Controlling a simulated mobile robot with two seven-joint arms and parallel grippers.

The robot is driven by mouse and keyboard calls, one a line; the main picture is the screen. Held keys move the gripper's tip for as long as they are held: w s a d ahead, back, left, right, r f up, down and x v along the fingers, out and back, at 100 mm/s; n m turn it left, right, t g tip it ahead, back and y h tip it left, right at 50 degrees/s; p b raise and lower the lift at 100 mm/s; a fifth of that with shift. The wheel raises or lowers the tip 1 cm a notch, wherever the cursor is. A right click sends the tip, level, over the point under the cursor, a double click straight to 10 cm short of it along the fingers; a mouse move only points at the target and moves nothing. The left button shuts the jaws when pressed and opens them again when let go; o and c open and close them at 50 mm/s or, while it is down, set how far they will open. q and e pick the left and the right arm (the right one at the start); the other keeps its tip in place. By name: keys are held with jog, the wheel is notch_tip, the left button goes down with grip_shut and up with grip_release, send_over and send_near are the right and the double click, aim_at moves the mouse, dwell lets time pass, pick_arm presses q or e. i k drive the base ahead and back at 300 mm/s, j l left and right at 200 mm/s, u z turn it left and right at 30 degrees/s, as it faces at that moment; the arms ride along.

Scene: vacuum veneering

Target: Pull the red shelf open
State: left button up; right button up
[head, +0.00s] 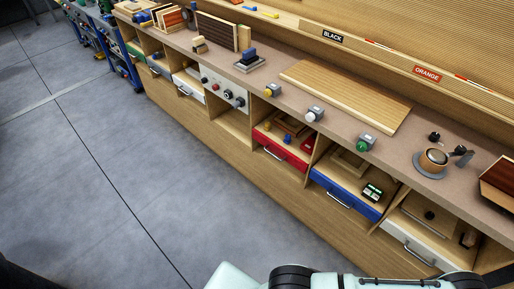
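The red shelf (283,151) is a drawer-like tray with a red front in the low wooden cabinet, right of the middle in the head view. A silver bar handle (273,154) runs across its front. Brown wooden pieces and a small red item lie in it, partly shaded by the worktop above. I cannot tell how far it stands out from the cabinet. A pale arm link of mine with a black joint shows at the bottom edge, well below the shelf. Neither gripper is in view, and nothing touches the handle.
A blue-fronted shelf (345,196) and a white-fronted one (420,244) sit to the right. A control panel with knobs (222,91) is to the left. The worktop (285,105) above holds a yellow, a white and a green button box. Grey floor (130,170) before the cabinet is clear.

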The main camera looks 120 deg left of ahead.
aim_at(296, 153)
jog(key=u, duration=3.55)
jog(key=i+j+u, duration=0.1)
jog(key=u, duration=0.4)
jog(key=i+u, duration=0.25)
jog(key=i, duration=0.4)
